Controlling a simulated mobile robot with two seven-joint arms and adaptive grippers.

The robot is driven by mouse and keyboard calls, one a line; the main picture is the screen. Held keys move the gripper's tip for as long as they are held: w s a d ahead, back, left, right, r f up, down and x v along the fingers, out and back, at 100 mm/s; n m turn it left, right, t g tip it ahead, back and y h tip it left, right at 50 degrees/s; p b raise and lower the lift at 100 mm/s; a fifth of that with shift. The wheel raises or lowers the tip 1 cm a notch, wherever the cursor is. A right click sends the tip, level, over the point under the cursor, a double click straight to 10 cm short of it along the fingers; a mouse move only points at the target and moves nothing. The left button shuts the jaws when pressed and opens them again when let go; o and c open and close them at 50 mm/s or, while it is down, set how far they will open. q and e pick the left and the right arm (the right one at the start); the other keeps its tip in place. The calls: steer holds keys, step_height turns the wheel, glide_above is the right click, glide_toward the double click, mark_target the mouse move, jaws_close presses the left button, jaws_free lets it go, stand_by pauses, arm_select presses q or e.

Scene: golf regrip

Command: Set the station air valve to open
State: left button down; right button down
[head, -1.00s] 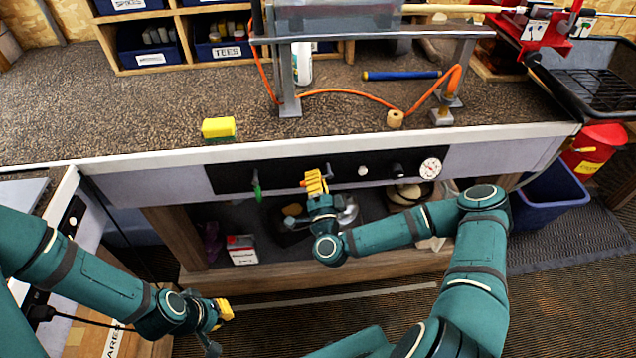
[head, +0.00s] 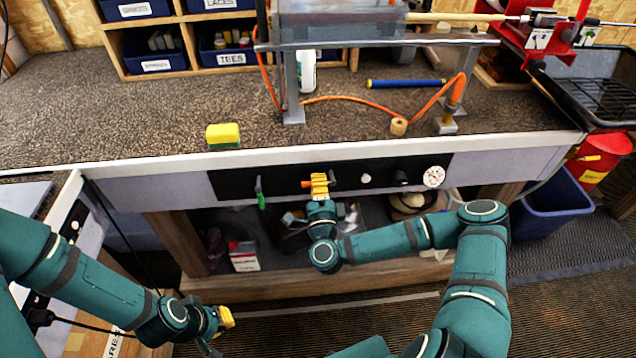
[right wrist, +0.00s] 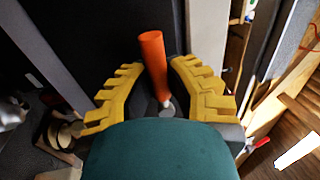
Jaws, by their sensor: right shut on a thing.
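The black panel (head: 228,186) on the bench front carries an orange lever handle (head: 306,184), which I take to be the air valve. Its left end pokes out beside my right gripper (head: 320,182), and it lies about level in the head view. In the right wrist view the orange handle (right wrist: 153,62) sits between the yellow fingers, and my right gripper (right wrist: 155,85) is shut on it. The valve body is mostly hidden. My left gripper (head: 226,318) hangs low at the left, away from the panel; its finger opening cannot be made out.
A green lever (head: 261,196) hangs down on the panel left of my right gripper. A white knob (head: 366,178), a black knob (head: 401,176) and a round gauge (head: 433,176) are to the right. A yellow sponge (head: 222,134) lies near the bench edge. Below is an open shelf.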

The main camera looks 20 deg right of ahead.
steer(key=c, duration=0.9)
jaws_free()
steer(key=v, duration=1.2)
steer(key=shift+a, duration=0.1)
